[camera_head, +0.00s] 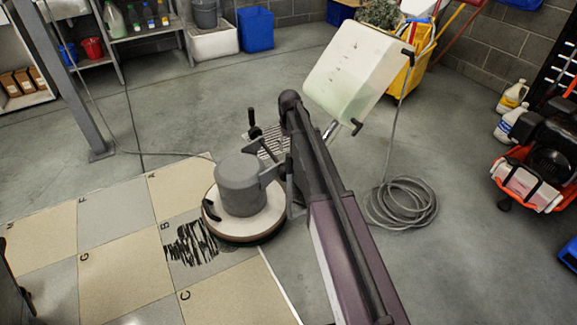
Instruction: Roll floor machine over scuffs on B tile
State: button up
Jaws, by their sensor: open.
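The floor machine (241,185) has a grey motor on a round cream deck. It stands at the right edge of the tile patch, partly on the B tile (190,272). Black scuffs (190,243) show on B, just left of the deck; any under the deck are hidden. The machine's pale tank (350,75) is tilted up to the right, with black handle grips (356,127) at its lower and right corners. My purple and black arm rises from the bottom across the middle and covers part of the machine's shaft. I cannot make out my gripper.
A coiled grey cable (402,203) lies on the floor right of my arm. A yellow cart (405,75) stands behind the tank. Jugs (512,95) and a red-and-black machine (540,160) stand at the right. A grey post (70,85) stands left; open floor lies beyond the tiles.

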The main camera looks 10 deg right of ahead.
aim_at(289, 161)
jog(key=shift+f+b, duration=3.7)
jog(key=shift+f, duration=0.35)
